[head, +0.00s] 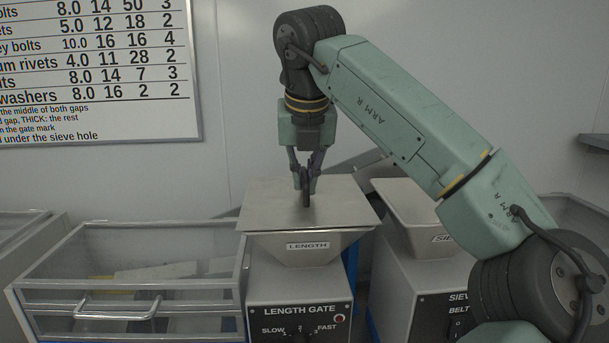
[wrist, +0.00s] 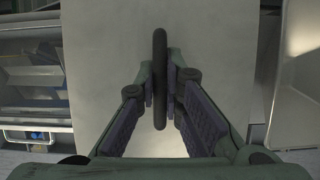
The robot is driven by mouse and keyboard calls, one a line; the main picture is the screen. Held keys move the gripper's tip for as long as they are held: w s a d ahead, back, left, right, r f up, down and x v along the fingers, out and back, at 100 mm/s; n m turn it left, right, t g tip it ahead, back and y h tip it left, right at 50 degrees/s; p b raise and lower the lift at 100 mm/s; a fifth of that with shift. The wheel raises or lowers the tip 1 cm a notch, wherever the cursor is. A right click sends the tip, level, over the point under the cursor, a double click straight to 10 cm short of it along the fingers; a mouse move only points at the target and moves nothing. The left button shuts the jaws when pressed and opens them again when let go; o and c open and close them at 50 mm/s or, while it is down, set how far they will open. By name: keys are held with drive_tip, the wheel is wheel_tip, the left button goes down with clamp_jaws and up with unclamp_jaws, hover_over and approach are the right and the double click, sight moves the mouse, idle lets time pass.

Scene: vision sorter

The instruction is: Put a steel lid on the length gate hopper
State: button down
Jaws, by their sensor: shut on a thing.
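The steel lid (head: 265,208) is a flat grey plate with a dark upright handle. It lies over the top of the length gate hopper (head: 298,248), a funnel labelled LENGTH on the LENGTH GATE box. The lid looks level, and I cannot tell if it is fully seated on the rim. My gripper (head: 305,178) is above the lid's middle, pointing down, shut on the dark handle. In the wrist view the fingers (wrist: 161,95) pinch the handle (wrist: 160,60) from both sides, with the lid (wrist: 100,45) filling the middle.
The sieve hopper (head: 425,215) stands close on the right, beneath my arm. A clear-sided bin (head: 130,290) with a front handle stands on the left. A wall chart (head: 95,70) hangs behind at the upper left.

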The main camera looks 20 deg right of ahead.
drive_tip(key=c, duration=1.6)
unclamp_jaws()
drive_tip(key=shift+c, duration=0.2)
